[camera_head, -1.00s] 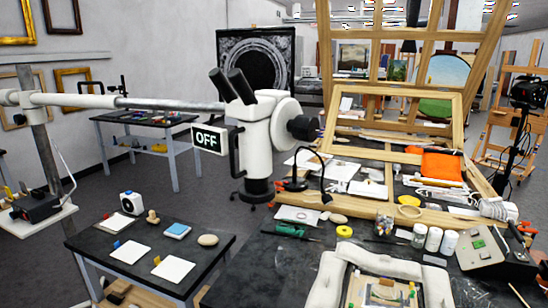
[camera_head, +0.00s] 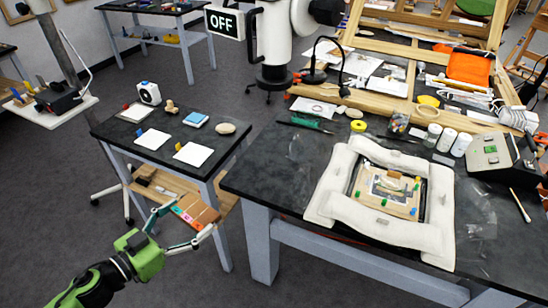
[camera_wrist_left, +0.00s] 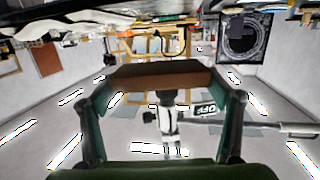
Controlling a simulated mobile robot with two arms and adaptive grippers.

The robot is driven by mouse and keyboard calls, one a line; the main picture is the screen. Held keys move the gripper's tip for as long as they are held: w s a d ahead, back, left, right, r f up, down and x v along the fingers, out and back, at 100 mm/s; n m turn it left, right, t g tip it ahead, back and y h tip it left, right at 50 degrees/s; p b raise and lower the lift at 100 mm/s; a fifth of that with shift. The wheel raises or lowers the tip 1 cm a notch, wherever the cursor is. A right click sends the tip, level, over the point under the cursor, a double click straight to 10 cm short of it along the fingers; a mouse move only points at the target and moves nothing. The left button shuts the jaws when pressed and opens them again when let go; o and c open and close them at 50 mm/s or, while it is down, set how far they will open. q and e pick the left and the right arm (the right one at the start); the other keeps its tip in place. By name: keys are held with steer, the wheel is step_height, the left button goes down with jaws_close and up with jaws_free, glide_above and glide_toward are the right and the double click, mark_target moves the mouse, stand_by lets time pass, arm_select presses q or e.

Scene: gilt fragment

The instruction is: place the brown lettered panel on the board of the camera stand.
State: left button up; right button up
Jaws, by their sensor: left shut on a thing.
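My left gripper (camera_head: 186,220) is shut on a brown panel (camera_head: 202,211), in front of the side table. The panel is held between the two fingers, clear of the dark tabletops. Coloured patches show at its left side; I cannot tell whether they belong to it. No lettering is legible. In the left wrist view the brown panel (camera_wrist_left: 160,76) spans between both fingertips, seen edge-on. I cannot surely identify the camera stand or its board; a pole with a white board (camera_head: 55,112) stands at the far left. My right gripper is not in view.
The side table (camera_head: 150,185) holds white cards, a blue block and a white device (camera_head: 148,92). Right of it, the big dark worktable (camera_head: 275,165) carries a white padded frame (camera_head: 385,228) around a picture, jars and tools. Grey floor (camera_head: 60,190) is clear at left.

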mark_target(198, 223)
arm_select(q)
steer(key=shift+n+t+y, duration=0.4)
steer(key=shift+n+y, duration=0.3)
steer(key=shift+y, duration=0.1)
steer(key=f, duration=0.1)
steer(key=w+d+f, duration=0.1)
steer(key=f+p, duration=0.1)
steer(key=f, duration=0.1)
steer(key=shift+w+d, duration=0.25)
steer(key=shift+w, duration=0.1)
steer(key=w+d+f+y+p, duration=0.1)
steer(key=d+f+p, duration=0.1)
steer(key=d+f, duration=0.3)
steer(key=shift+d+f+n+t, duration=0.2)
steer(key=shift+f+n+t, duration=0.1)
steer(key=shift+f, duration=0.55)
